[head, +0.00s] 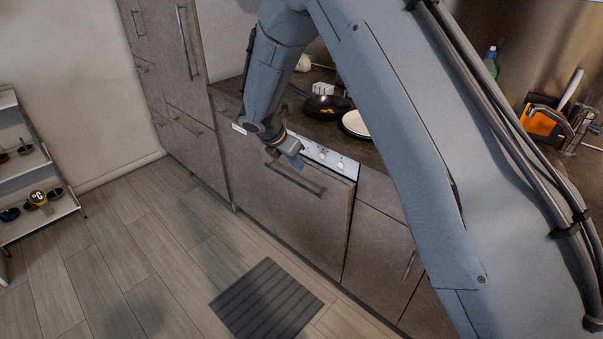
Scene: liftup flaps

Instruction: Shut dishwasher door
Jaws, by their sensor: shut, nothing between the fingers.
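The dishwasher door (270,215) is a grey-brown panel in the row of lower cabinets, with a long bar handle (295,180) near its top. It stands close to upright. A light strip with round knobs (330,158) shows along its top edge. Its right edge seems to stand slightly proud of the cabinet beside it, but I cannot tell how wide any gap is. My gripper (293,155) is shut and empty at the door's top edge, just above the handle. I cannot tell whether it touches the door. My arm hides part of the strip and counter.
The dark counter (365,155) holds a black pan (328,107) and a white plate (355,124). Tall cabinets (165,60) stand to the left. A grey mat (266,298) lies on the floor before the door. A shelf rack (35,180) stands far left, with open floor between.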

